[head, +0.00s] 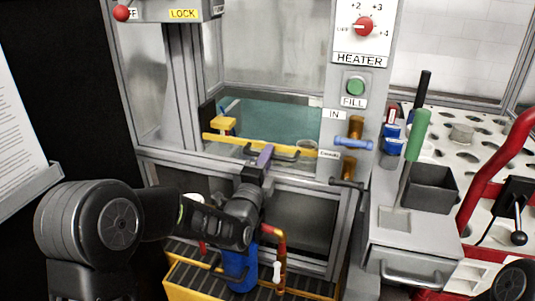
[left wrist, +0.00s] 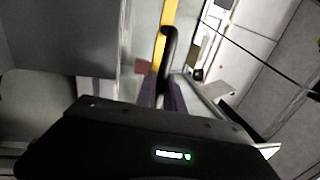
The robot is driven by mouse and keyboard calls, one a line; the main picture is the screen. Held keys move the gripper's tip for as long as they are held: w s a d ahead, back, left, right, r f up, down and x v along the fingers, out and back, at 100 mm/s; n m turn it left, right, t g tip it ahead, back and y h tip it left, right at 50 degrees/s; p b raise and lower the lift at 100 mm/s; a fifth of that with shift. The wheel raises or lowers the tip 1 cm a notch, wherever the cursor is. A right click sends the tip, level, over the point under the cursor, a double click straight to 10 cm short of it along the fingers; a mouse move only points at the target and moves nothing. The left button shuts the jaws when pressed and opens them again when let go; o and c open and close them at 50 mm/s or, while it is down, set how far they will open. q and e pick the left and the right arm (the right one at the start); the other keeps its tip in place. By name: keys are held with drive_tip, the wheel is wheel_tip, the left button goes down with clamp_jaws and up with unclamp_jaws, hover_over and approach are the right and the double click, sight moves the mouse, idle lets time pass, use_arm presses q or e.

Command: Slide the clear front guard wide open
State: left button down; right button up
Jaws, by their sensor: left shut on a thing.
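The clear front guard shows by its yellow edge bar (head: 230,140), which crosses the front of the machine's framed opening. The extent of its clear pane is hard to tell. A black handle (head: 291,155) sits at the bar; it also shows in the left wrist view (left wrist: 170,45), curving beside the yellow bar (left wrist: 166,18). My left gripper (head: 264,157) has its purple fingers at the left part of the handle and is shut on it. In the left wrist view the fingers (left wrist: 163,94) partly hide the grip. My right gripper is not in view.
Teal water (head: 275,118) lies behind the bar. A blue lever (head: 352,143) and the heater panel (head: 361,35) stand right of the opening. Below are a blue cylinder (head: 239,268) and a yellow-edged grating (head: 190,282). A holed white deck (head: 470,150) is at the right.

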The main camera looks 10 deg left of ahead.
use_arm(q)
drive_tip(key=shift+f+b, duration=0.3)
drive_tip(key=shift+f, duration=0.55)
drive_tip(key=c, duration=1.5)
unclamp_jaws()
drive_tip(key=shift+r, duration=0.1)
drive_tip(key=shift+o, duration=0.2)
drive_tip(key=p+v, duration=0.1)
drive_tip(key=v, duration=0.6)
drive_tip(key=shift+s+p, duration=0.35)
drive_tip(key=shift+s, duration=0.05)
